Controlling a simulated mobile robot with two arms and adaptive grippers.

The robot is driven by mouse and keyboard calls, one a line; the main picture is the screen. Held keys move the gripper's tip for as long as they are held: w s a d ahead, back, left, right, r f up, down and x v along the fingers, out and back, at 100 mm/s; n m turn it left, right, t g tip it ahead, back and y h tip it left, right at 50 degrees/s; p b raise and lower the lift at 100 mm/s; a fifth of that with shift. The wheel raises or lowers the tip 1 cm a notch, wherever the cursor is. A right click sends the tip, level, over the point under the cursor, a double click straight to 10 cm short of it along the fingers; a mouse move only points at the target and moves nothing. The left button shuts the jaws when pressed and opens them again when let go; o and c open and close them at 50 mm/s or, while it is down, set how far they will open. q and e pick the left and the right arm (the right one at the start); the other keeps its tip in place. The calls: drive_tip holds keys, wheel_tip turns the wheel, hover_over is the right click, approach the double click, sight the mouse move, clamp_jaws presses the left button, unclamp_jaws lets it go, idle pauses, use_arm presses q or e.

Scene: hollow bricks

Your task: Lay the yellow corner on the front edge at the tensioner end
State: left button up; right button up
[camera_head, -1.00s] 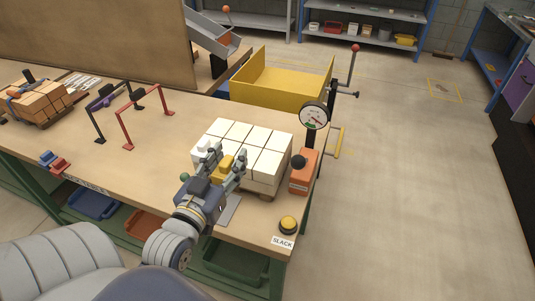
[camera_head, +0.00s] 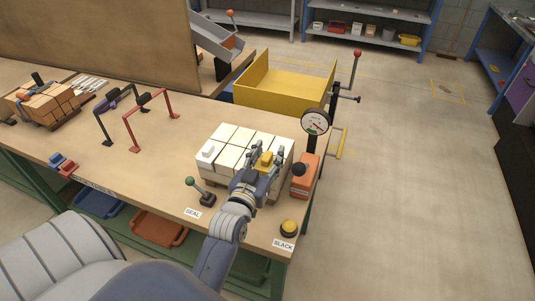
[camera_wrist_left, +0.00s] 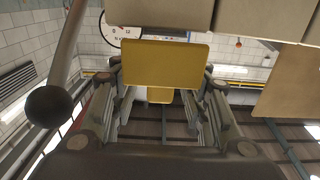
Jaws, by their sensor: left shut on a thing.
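The yellow corner (camera_head: 265,160) is between the fingers of my left gripper (camera_head: 267,157), which is shut on it. In the wrist view the yellow corner (camera_wrist_left: 165,65) fills the space between the fingers, with pale bricks just above it. In the head view it is at the front right part of the stack of white bricks (camera_head: 232,136); I cannot tell whether it touches the stack. A small white corner piece (camera_head: 207,149) sits on the stack's front left edge. The orange tensioner (camera_head: 305,175) stands right of the stack, below a round dial (camera_head: 315,122). My right gripper is not in view.
A green-knobbed lever (camera_head: 200,190) by the SEAL label and a yellow SLACK button (camera_head: 289,228) are at the bench's front. Red and purple frames (camera_head: 150,118) and a strapped orange brick stack (camera_head: 45,105) are left. A yellow bin (camera_head: 280,88) is behind.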

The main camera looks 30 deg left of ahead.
use_arm(q)
drive_tip(key=shift+f, duration=0.7)
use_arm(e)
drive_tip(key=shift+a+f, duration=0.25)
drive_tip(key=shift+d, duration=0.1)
use_arm(q)
drive_tip(key=o, duration=1)
drive_tip(key=shift+o, duration=0.2)
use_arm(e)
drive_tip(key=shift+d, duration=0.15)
use_arm(q)
drive_tip(key=shift+r, duration=0.1)
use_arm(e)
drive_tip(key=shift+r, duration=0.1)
